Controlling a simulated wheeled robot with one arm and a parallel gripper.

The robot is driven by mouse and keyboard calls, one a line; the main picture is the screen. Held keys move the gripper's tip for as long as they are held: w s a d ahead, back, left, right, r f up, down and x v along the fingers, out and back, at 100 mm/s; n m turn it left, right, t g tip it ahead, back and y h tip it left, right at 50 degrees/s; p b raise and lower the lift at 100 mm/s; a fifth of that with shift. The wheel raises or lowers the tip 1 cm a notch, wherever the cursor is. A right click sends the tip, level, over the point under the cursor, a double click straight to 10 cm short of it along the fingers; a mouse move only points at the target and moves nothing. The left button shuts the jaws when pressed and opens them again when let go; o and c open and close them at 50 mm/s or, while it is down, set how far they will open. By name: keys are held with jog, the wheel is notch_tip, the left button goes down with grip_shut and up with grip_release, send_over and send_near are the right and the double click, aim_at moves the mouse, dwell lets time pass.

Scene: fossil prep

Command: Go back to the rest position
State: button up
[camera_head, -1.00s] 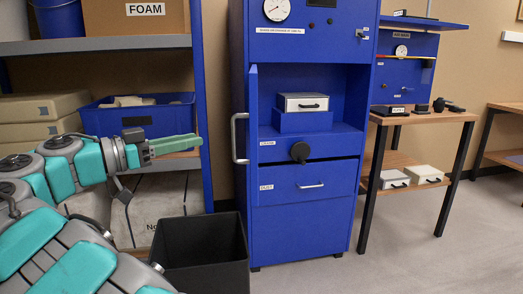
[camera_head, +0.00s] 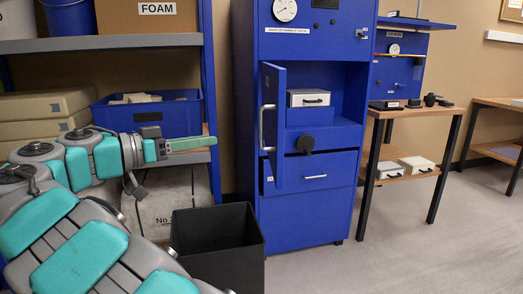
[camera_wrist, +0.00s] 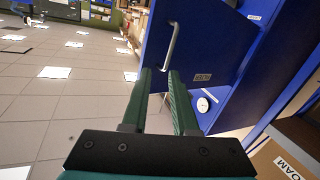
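My gripper (camera_head: 188,144) is at the left in the head view, level with the blue bin on the shelf, its green fingers pointing right. In the wrist view my gripper (camera_wrist: 160,72) has its two fingers apart with nothing between them. The blue cabinet (camera_head: 308,215) stands to the right of it. The cabinet's door (camera_head: 279,120) is open, with a metal handle on its face. The door also shows in the wrist view (camera_wrist: 210,45), past the fingertips; I cannot tell the exact distance to the handle (camera_wrist: 170,45). The fingers are not holding it.
A shelf at the left carries a blue bin (camera_head: 182,117) and a foam box (camera_head: 148,15). A black open bin (camera_head: 225,265) stands on the floor before the cabinet. A white-fronted box (camera_head: 310,98) sits inside the cabinet. A wooden table (camera_head: 415,111) is at right. Floor at right is clear.

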jog(key=d+f+n+g+y, duration=0.1)
jog(key=d+f+n+g, duration=0.15)
jog(key=d, duration=0.75)
jog(key=d+f+n+g, duration=0.1)
jog(key=d+f+g, duration=0.15)
jog(key=d, duration=0.75)
jog(key=s+d+f+n+g+y, duration=0.2)
jog(key=s+d+f+g+y, duration=0.1)
jog(key=s+d+f, duration=0.6)
jog(key=s+d+f+n+g+y, duration=0.1)
jog(key=s+d+f+g+y, duration=0.15)
jog(key=s+f, duration=0.55)
jog(key=s+d+f+n+g+y, duration=0.15)
jog(key=s+f+y, duration=0.35)
jog(key=s, duration=0.6)
jog(key=s+a+f+n+y, duration=0.1)
jog(key=s+a+f+y, duration=0.1)
jog(key=s+a+f, duration=0.3)
jog(key=shift+s+a+f+y, duration=0.25)
jog(key=shift+s+y, duration=0.1)
jog(key=shift+s, duration=0.85)
